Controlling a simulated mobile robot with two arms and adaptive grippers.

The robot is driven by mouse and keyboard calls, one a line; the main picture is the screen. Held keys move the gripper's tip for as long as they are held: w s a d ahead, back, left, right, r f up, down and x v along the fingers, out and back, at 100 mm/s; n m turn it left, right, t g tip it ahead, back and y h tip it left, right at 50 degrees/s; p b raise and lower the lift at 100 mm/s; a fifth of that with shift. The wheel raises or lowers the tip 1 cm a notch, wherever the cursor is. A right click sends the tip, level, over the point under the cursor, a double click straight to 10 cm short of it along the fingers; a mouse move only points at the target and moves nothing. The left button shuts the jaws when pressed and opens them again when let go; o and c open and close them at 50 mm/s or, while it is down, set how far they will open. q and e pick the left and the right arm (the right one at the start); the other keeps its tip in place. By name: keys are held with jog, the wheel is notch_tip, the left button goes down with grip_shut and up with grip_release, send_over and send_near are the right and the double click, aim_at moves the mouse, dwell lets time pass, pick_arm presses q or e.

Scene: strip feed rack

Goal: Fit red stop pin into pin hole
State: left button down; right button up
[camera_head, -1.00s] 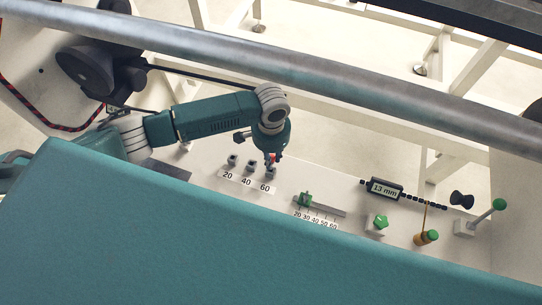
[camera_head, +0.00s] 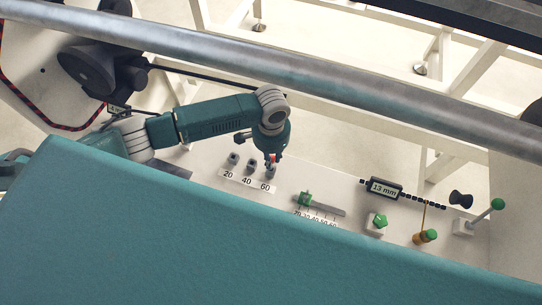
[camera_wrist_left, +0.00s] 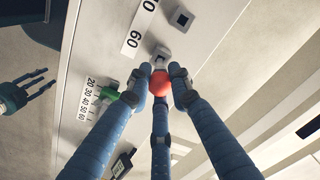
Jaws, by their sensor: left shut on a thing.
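The red stop pin (camera_wrist_left: 160,83) shows as a red rounded head between the blue fingers of my left gripper (camera_wrist_left: 163,80) in the left wrist view. The gripper is shut on it. In the head view the left gripper (camera_head: 272,160) points down at the grey block (camera_head: 271,172) by the 60 label. In the wrist view this block (camera_wrist_left: 161,53) lies just beyond the pin's head. The pin's lower end is hidden, so I cannot tell whether it is in the hole. My right gripper (camera_wrist_left: 33,84), at the wrist view's left edge, has its fingers spread.
Similar blocks stand at 40 (camera_head: 252,165) and 20 (camera_head: 233,159). To the right are a green slider (camera_head: 305,199) on a scale, a green knob (camera_head: 380,221), a 13 mm display (camera_head: 384,188) and a green-tipped lever (camera_head: 497,205). A metal roller (camera_head: 330,85) crosses above the panel.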

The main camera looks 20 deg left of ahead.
pick_arm(q)
jog(key=shift+f+b, duration=0.8)
jog(key=shift+f, duration=1.05)
jog(key=c, duration=1.5)
grip_release()
jog(key=shift+r, duration=0.1)
notch_tip(320, 180, up, 12)
